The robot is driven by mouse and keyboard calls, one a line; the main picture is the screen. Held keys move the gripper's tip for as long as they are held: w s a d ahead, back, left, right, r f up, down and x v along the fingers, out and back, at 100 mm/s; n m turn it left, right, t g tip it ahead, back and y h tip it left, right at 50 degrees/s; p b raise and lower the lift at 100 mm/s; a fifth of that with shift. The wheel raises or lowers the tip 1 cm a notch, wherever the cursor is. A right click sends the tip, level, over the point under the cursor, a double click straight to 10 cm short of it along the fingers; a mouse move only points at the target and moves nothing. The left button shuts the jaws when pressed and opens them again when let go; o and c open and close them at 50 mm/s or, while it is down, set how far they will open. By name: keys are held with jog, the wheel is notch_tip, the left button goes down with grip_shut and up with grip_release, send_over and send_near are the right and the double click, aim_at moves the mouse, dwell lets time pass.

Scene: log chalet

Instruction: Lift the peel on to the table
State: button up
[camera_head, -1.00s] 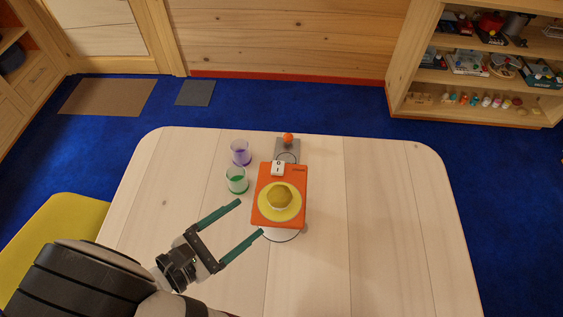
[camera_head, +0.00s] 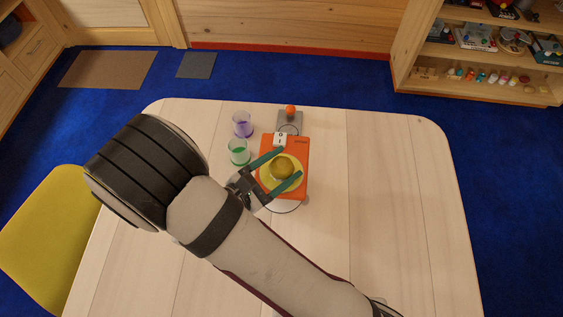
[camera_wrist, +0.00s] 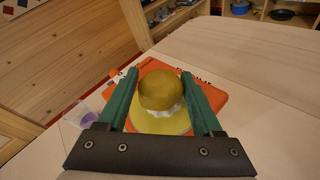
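The peel (camera_head: 282,168) is an olive-yellow dome. It sits over a white ribbed cone (camera_wrist: 171,111) on a yellow dish (camera_head: 266,178), on top of an orange-topped device (camera_head: 302,150) on the pale wooden table (camera_head: 390,200). My gripper (camera_head: 291,162) is open, with its green fingers on either side of the peel. In the wrist view the peel (camera_wrist: 160,88) lies between the fingers, with narrow gaps at both sides. The underside of the peel is hidden.
A glass with purple content (camera_head: 242,125) and a glass with green content (camera_head: 239,151) stand just left of the device. An orange knob (camera_head: 290,110) on a grey plate is behind it. The right side of the table is clear. A yellow chair (camera_head: 45,225) stands at left.

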jog(key=c, duration=0.4)
notch_tip(320, 180, up, 10)
jog(key=shift+f, duration=0.1)
jog(key=w+d+r+n+t+y, duration=0.1)
jog(key=w+d+r+y, duration=0.1)
jog(key=w+d+r, duration=0.3)
jog(key=w+d+r+n+t+y, duration=0.15)
jog(key=d+r, duration=0.25)
jog(key=r, duration=0.4)
jog(key=w+d+r+n+y, duration=0.1)
jog(key=w+d+r+n, duration=0.1)
jog(key=w+d+r, duration=0.3)
jog(key=m+g+h, duration=0.3)
jog(key=m+h, duration=0.2)
send_over(282, 163)
jog(key=shift+n+t+y, duration=0.25)
notch_tip(282, 163, down, 18)
jog(key=shift+r, duration=0.1)
